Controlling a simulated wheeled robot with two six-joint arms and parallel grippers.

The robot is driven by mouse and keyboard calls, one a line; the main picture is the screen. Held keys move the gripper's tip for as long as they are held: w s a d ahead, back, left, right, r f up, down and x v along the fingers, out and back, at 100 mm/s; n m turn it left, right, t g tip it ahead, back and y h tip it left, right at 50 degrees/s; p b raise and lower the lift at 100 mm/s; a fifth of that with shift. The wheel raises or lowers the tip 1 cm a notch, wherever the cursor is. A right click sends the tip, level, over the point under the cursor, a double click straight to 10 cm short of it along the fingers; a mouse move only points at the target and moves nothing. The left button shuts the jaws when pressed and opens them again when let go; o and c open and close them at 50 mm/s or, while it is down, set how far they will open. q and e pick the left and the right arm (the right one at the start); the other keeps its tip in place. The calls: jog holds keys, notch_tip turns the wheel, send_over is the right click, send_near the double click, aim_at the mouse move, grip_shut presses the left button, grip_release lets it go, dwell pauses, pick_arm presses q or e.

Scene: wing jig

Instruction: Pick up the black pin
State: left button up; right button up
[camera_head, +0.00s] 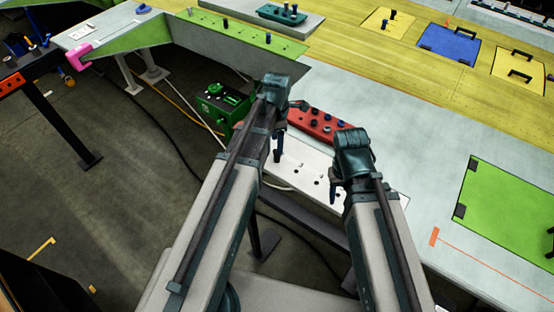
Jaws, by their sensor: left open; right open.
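A red block (313,121) with several dark round-topped pins lies on the wing's near edge, between and beyond my two arms. Some of its pins look black, such as the black pin (315,124), and others look bluish; they are too small to tell apart surely. My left gripper (278,152) points down, open, over the left part of the white plate, nearer than the red block. My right gripper (335,192) points down, open, at the plate's right part. No object shows in either gripper. My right wrist stands close to the red block's right end.
The white plate (300,170) has several small holes. A green box (220,104) with knobs stands left of my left wrist. A teal block (283,13) with pins, a blue panel (449,45) and a green panel (506,208) lie on the wing. The grey surface right of the red block is clear.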

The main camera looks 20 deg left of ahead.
aim_at(277, 158)
pick_arm(q)
jog(key=f+b, duration=0.5)
jog(key=shift+s+d+f, duration=0.1)
jog(key=shift+s+f, duration=0.05)
jog(key=shift+s, duration=0.15)
jog(key=shift+c, duration=0.4)
grip_shut()
